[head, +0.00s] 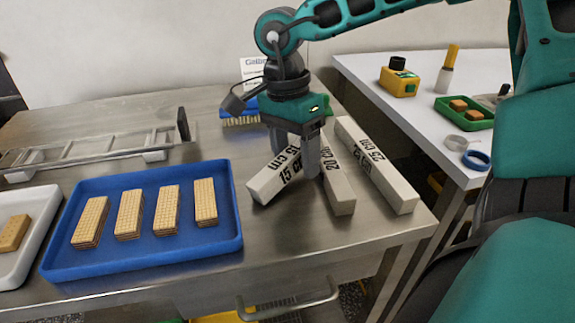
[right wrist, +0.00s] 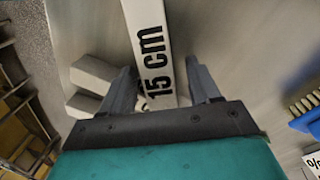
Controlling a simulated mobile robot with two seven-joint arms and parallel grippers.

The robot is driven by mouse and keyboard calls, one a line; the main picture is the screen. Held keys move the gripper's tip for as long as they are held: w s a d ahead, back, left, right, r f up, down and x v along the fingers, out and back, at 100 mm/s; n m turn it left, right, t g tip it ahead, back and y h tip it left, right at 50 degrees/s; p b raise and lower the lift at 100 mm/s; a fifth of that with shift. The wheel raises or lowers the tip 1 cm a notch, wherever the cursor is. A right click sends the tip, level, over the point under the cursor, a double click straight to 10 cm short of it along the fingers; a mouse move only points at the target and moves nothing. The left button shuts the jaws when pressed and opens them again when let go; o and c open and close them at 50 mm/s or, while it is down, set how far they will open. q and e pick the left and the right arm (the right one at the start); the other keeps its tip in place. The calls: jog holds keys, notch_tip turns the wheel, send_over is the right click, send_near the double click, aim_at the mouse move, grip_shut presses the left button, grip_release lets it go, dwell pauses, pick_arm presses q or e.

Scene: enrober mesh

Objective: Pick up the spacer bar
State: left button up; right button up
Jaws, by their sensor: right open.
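Three white spacer bars lie on the steel table: one marked 15 cm (head: 262,185), one marked 20 cm (head: 341,195) and one marked 25 cm (head: 385,176). My right gripper (head: 295,165) points down at the 15 cm bar, open, one finger on each side of it. The near finger stands between the 15 cm and 20 cm bars; the far finger is partly hidden. In the right wrist view the 15 cm bar (right wrist: 149,45) runs between the open fingers (right wrist: 162,82), with gaps beside it. My left gripper is not in view.
A blue tray (head: 150,262) with several wafers stands left of the bars. A metal rack (head: 90,152) lies behind it, and a white tray (head: 8,270) is at far left. A brush (head: 240,121) lies behind the gripper. A white table (head: 420,125) stands at right.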

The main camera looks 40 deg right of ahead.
jog(key=shift+c, duration=1.4)
grip_shut()
jog(key=shift+r, duration=0.15)
